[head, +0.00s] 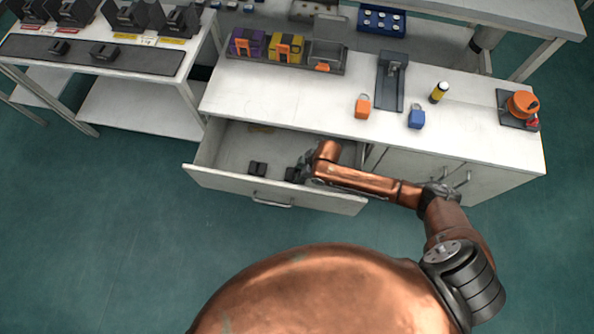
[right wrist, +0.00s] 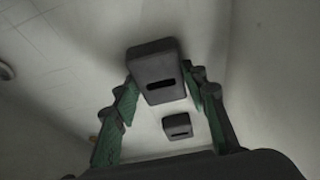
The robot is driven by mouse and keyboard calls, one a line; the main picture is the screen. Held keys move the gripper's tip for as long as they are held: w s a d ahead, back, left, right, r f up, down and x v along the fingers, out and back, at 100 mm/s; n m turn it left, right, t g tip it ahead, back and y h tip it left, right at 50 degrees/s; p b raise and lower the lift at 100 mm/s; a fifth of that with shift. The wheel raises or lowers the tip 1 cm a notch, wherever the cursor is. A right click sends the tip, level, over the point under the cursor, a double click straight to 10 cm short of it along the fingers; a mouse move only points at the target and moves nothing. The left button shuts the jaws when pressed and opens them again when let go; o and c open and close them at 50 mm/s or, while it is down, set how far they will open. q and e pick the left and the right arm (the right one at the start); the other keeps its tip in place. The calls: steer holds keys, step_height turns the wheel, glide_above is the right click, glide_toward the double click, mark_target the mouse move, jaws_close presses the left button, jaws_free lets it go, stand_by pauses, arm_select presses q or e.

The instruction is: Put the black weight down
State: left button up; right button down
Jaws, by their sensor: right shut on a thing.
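My right gripper (head: 301,167) is low over the open drawer (head: 228,146), near its front wall. In the right wrist view the gripper (right wrist: 162,92) has its green-padded fingers shut on a black weight (right wrist: 157,60), a block with a dark slot. In the head view that weight (head: 291,174) shows beside the gripper, partly covered by it. Whether it touches the drawer floor I cannot tell. A second black weight (head: 257,168) lies in the drawer to the left; it also shows in the right wrist view (right wrist: 177,126). My left gripper is out of view.
The white counter (head: 290,95) above the drawer holds an orange padlock (head: 362,107), a blue padlock (head: 416,117), a yellow-black cylinder (head: 439,92) and a tray of coloured blocks (head: 286,62). A side table (head: 130,66) stands left.

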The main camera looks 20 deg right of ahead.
steer(key=shift+w+a+r, duration=0.1)
steer(key=shift+w+r, duration=0.05)
steer(key=c, duration=1.2)
jaws_free()
steer(key=shift+f, duration=0.2)
steer(key=shift+r, duration=0.1)
steer(key=shift+s+r, duration=0.15)
steer(key=shift+s, duration=0.05)
steer(key=p+v, duration=0.3)
steer(key=v, duration=0.3)
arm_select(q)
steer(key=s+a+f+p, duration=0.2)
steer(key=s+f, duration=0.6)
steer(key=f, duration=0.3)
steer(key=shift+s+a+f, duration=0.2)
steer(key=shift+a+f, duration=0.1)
arm_select(e)
steer(key=shift+v, duration=2.95)
